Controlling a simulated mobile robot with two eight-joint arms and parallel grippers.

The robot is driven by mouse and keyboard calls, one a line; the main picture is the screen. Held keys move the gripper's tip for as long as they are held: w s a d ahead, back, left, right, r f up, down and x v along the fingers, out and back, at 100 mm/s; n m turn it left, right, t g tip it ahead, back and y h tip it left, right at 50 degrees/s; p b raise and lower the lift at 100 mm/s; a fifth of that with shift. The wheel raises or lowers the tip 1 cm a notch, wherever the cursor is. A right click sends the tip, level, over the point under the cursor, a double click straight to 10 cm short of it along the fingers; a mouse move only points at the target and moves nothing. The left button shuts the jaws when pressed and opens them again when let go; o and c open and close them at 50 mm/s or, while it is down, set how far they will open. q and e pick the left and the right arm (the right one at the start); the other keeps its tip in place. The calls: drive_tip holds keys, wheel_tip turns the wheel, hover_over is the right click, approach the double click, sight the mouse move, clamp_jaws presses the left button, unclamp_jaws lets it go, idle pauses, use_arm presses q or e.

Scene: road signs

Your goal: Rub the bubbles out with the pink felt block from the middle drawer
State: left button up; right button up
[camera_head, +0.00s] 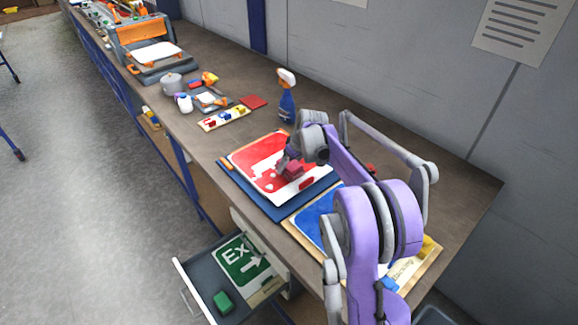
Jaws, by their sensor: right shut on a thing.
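My right gripper (288,163) is over the red and white sign (247,155) and is shut on the pink felt block (292,171), which looks dark pink. The block is at or just above the sign's face; I cannot tell if it touches. The sign lies flat on a blue board (245,196) on the bench. Small pale marks (269,188) show on its red part, but I cannot tell if they are bubbles. An open drawer (196,285) below the bench holds a green exit sign (240,259) and a green block (223,302). My left gripper is out of view.
A blue sign (312,219) on a wooden board lies to the right, partly behind my arm. A spray bottle (287,103) stands behind the red sign. A tray of coloured pieces (224,118), a red square (253,102) and a grey pot (172,84) are farther left.

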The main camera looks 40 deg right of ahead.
drive_tip(key=shift+w+d+p, duration=0.25)
drive_tip(key=shift+w+d, duration=0.5)
drive_tip(key=shift+w, duration=0.2)
drive_tip(key=shift+w+d+p, duration=0.25)
drive_tip(key=shift+w+d, duration=0.45)
drive_tip(key=shift+w, duration=0.2)
drive_tip(key=shift+w+d+r, duration=0.1)
drive_tip(key=shift+w+d, duration=0.35)
drive_tip(key=shift+w+d+p, duration=0.35)
drive_tip(key=shift+w, duration=0.15)
drive_tip(key=shift+s+a+b, duration=0.15)
drive_tip(key=shift+a+b, duration=0.1)
drive_tip(key=shift+a, duration=1.35)
drive_tip(key=shift+s+a+b, duration=0.15)
drive_tip(key=shift+a+b, duration=0.05)
drive_tip(key=shift+a, duration=1.4)
drive_tip(key=shift+s+a, duration=0.15)
drive_tip(key=shift+a, duration=1.5)
drive_tip(key=shift+s+a+f+b, duration=0.1)
drive_tip(key=shift+a+b, duration=0.1)
drive_tip(key=shift+a, duration=0.55)
drive_tip(key=shift+s+a+f+b, duration=0.1)
drive_tip(key=shift+a+b, duration=0.05)
drive_tip(key=shift+a, duration=2.25)
drive_tip(key=shift+r, duration=0.1)
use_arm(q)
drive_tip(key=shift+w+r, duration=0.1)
